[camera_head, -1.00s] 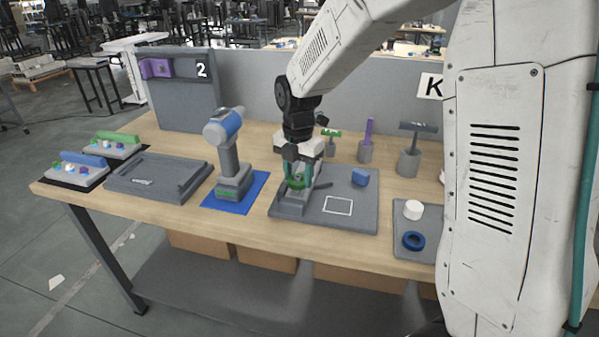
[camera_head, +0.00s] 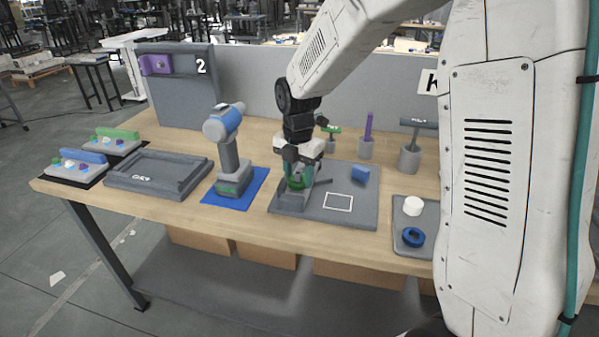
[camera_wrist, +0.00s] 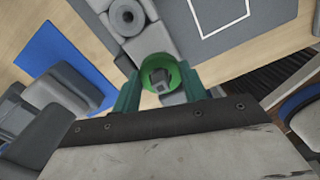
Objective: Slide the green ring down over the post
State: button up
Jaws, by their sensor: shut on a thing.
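My gripper (camera_head: 297,180) is shut on the green ring (camera_wrist: 183,74), with its teal fingers on both sides of it. The ring also shows low between the fingers in the head view (camera_head: 297,184). It is over the grey fixture at the left of the grey board (camera_head: 357,218). In the wrist view a grey squared post top (camera_wrist: 160,78) shows inside the ring's opening. I cannot tell how far down the ring sits on it. The post's lower part is hidden by the ring and gripper.
A grey cylinder with a hole (camera_wrist: 127,17) stands close beside the ring. A blue-topped drill (camera_head: 229,150) stands left on a blue mat (camera_head: 214,203). A small tray (camera_head: 400,237) at right holds a white cylinder and blue ring.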

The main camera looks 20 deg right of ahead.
jog(key=shift+f, duration=0.65)
dwell(0.8)
jog(key=o, duration=1.5)
jog(key=shift+o, duration=0.2)
jog(key=shift+w+r, duration=0.1)
jog(key=shift+r, duration=0.15)
jog(key=shift+r, duration=0.75)
jog(key=shift+r, duration=2.5)
